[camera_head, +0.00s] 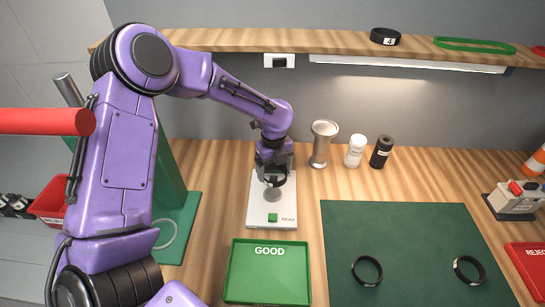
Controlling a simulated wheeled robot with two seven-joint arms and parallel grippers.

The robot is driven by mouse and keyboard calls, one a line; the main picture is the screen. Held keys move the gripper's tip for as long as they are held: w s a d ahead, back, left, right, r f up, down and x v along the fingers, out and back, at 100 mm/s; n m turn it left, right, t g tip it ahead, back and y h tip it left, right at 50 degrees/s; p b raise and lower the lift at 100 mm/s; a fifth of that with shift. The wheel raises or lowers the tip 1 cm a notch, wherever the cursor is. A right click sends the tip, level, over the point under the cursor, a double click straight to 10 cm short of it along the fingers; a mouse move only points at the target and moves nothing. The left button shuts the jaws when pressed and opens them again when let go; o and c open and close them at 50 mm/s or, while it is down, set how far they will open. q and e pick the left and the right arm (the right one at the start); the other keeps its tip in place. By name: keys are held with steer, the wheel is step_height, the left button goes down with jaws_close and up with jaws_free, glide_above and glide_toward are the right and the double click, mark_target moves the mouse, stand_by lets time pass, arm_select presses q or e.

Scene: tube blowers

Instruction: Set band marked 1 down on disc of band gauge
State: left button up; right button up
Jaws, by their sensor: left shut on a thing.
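My left gripper (274,174) reaches in from the left and hangs over the band gauge, pointing down. It is shut on a black band (275,182), partly hidden by the fingers; I cannot read a number on it. The band gauge (261,211) is a white plate with a green button at its front. Its grey disc (272,194) shows just below the band; I cannot tell if the two touch. My right gripper is not in view.
A green GOOD tray (268,298) stands in front of the gauge. A metal stand (321,145) and two bottles (354,151) stand behind right. A red REJECT tray (535,275) is far right.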

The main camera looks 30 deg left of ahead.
arm_select(q)
steer(key=shift+s+a+m, duration=0.15)
steer(key=shift+a+m, duration=0.15)
steer(key=shift+f+b, duration=1.1)
steer(key=shift+f, duration=1.2)
steer(key=shift+r, duration=0.1)
steer(key=shift+p, duration=0.4)
